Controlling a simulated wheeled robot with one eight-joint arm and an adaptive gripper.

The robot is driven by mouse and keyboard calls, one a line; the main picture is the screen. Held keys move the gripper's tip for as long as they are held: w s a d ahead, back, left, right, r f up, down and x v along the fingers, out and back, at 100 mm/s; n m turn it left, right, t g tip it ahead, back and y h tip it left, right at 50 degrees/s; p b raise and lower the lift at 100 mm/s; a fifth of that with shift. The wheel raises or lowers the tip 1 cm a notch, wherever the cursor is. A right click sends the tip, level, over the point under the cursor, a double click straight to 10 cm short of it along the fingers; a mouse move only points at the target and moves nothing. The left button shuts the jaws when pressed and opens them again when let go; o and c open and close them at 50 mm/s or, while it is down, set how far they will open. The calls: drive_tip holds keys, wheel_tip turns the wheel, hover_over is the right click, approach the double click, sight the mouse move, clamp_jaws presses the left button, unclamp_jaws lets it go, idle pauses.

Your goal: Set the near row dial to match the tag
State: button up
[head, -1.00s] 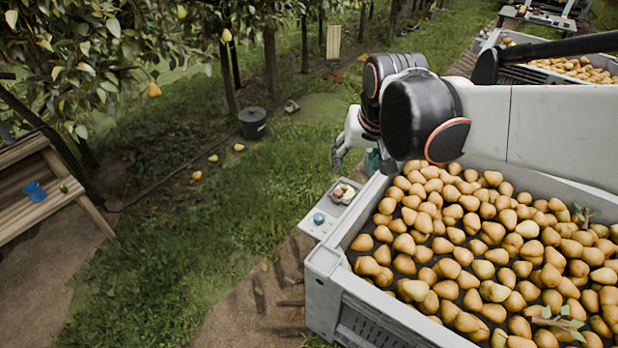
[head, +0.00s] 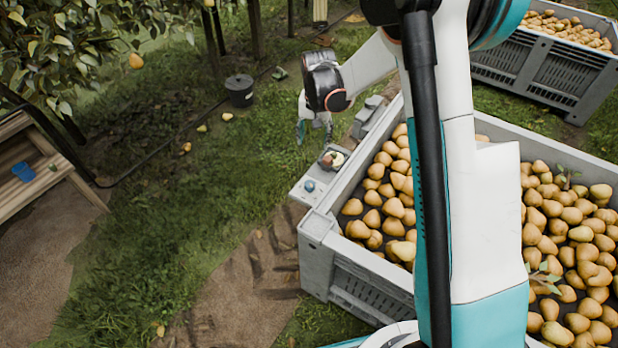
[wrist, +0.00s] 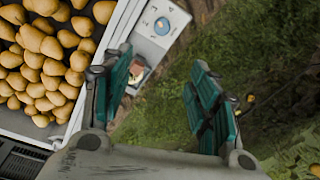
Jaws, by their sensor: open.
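A small blue round dial (head: 309,186) sits on a pale ledge (head: 298,193) fixed to the outer left side of the pear bin. In the wrist view the dial (wrist: 162,26) is blue with a pale centre, and small dark marks surround it on the panel (wrist: 150,48). I cannot read its setting. My gripper (head: 315,130) is beyond the dial in the head view, pointing down beside the bin. In the wrist view its teal-padded fingers (wrist: 160,65) are apart and empty, with the dial ahead of them. I cannot make out a tag.
A small tray with reddish and cream contents (head: 333,159) lies beside the dial. The grey bin (head: 318,235) full of pears stands to the right. A dark bucket (head: 239,90), a wooden stand (head: 25,165) and fallen pears are left. Grass left of the ledge is open.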

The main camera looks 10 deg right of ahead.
drive_tip(key=m+g, duration=0.1)
hover_over(310, 183)
wheel_tip(310, 183, down, 11)
wheel_tip(310, 183, down, 14)
drive_tip(key=b, duration=0.4)
drive_tip(key=shift+r, duration=0.25)
drive_tip(key=c, duration=1.1)
